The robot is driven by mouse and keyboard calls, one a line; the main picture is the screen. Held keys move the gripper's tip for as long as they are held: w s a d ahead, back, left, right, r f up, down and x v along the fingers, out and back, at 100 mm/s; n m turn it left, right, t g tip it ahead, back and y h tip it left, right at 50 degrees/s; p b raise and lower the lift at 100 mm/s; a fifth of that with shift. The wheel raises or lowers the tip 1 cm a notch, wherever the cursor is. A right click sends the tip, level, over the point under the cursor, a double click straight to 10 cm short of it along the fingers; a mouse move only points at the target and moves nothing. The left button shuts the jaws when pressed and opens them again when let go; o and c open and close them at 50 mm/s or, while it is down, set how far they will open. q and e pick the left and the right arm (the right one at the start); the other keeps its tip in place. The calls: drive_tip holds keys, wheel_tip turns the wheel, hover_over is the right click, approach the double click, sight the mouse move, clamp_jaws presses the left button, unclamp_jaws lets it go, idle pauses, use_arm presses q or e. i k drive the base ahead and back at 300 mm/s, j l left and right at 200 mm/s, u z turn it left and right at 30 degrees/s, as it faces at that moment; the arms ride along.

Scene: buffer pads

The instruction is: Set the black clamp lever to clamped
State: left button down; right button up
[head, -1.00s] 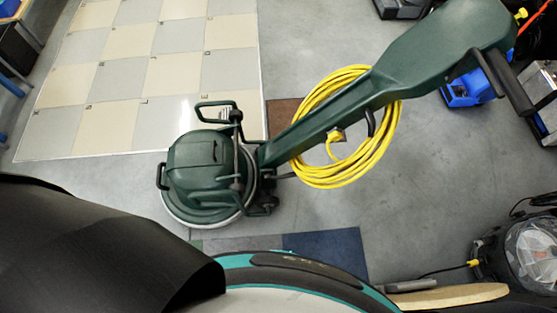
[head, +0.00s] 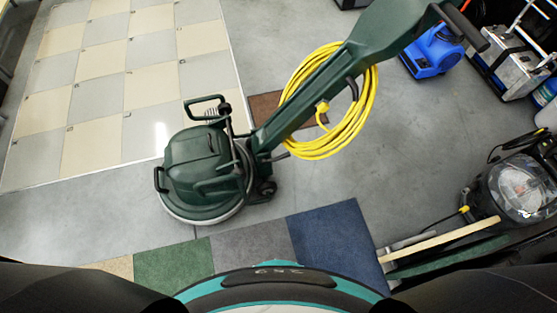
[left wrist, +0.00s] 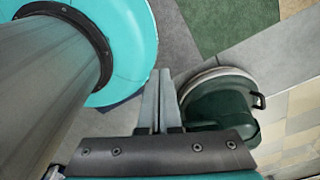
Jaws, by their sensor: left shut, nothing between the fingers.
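The green floor buffer stands on the grey floor in the head view, its round base (head: 205,180) left of centre. Its long green handle column (head: 325,85) leans up to the right, with a black grip (head: 465,28) at the top. Dark bars and a loop (head: 205,108) rise at the base, and a black hook (head: 352,88) sits on the column. I cannot tell which dark part is the clamp lever or how it is set. My left gripper (left wrist: 159,72) is shut and empty; beyond it the buffer base (left wrist: 222,105) shows to the right. My right gripper is out of view.
A yellow cord coil (head: 368,105) hangs around the column. Green (head: 173,268), grey and blue (head: 338,245) carpet squares lie between me and the buffer. A blue blower (head: 433,55) and a clear-domed machine (head: 520,188) stand at the right. Grey floor is free right of the buffer.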

sight(265, 161)
drive_tip(key=i+j+u, duration=0.2)
drive_tip(key=i, duration=0.25)
drive_tip(key=i+j+u, duration=0.15)
drive_tip(key=i, duration=0.3)
